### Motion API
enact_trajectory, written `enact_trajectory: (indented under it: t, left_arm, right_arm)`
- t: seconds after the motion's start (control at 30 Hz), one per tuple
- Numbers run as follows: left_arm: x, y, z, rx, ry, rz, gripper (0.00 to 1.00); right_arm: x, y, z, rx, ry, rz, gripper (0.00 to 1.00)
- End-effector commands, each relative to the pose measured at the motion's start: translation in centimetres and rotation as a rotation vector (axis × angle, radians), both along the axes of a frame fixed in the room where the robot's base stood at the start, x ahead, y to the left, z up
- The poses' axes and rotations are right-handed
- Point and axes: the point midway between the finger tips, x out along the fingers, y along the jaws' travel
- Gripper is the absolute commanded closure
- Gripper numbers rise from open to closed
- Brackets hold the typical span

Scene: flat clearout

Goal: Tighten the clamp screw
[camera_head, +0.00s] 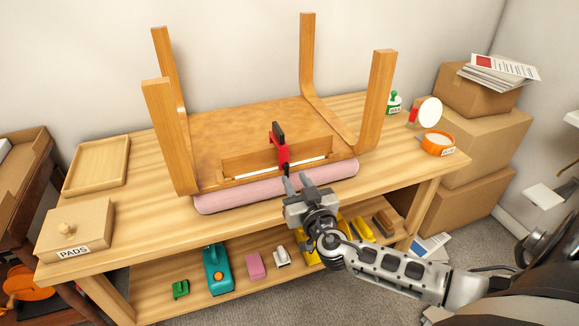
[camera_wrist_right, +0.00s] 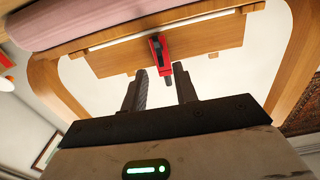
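The red clamp (camera_head: 281,152) with a black upper end (camera_head: 278,131) sits on the front edge of an upturned wooden table (camera_head: 240,120). It also shows in the wrist view (camera_wrist_right: 157,57). A dark stub, apparently its screw (camera_head: 286,169), points down toward my right gripper (camera_head: 295,181); in the wrist view this stub (camera_wrist_right: 178,68) is near the right fingertip. My right gripper is open, its two fingers (camera_wrist_right: 159,75) apart with nothing between them, just in front of and below the clamp. I cannot tell whether a fingertip touches the screw. My left gripper is out of view.
A pink roll (camera_head: 230,200) lies under the table's front edge. The legs (camera_head: 165,135) stand up around the clamp. A PADS box (camera_head: 75,232), tray (camera_head: 97,165) and orange tape roll (camera_head: 437,144) stand on the bench. The lower shelf (camera_head: 150,290) holds several tools.

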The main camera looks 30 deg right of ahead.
Motion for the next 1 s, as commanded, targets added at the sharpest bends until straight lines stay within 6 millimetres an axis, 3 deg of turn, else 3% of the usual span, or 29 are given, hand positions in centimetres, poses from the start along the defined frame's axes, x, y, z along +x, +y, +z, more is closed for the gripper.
enact_trajectory:
  t: [0.1, 0.3, 0.67, 0.77, 0.8, 1.0]
  left_arm:
    - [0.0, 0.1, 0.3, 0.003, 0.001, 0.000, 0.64]
    - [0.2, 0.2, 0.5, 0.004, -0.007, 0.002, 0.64]
    - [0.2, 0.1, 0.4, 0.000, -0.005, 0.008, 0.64]
    - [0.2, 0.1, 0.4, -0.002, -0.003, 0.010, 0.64]
    - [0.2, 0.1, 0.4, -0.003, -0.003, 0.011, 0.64]
    - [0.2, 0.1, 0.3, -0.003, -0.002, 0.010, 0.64]
  right_arm:
    - [2.2, -0.5, 0.2, 0.000, -0.002, -0.001, 0.71]
    - [4.2, -1.0, 0.0, 0.001, 0.000, 0.000, 0.71]
    - [4.6, -1.1, -0.1, 0.001, 0.001, 0.000, 0.71]
    - [4.6, -1.1, -0.1, 0.001, 0.001, 0.000, 0.96]
    - [4.6, -1.1, -0.1, 0.001, 0.001, 0.000, 1.00]
    - [4.6, -1.1, -0.1, -0.002, 0.001, 0.000, 1.00]
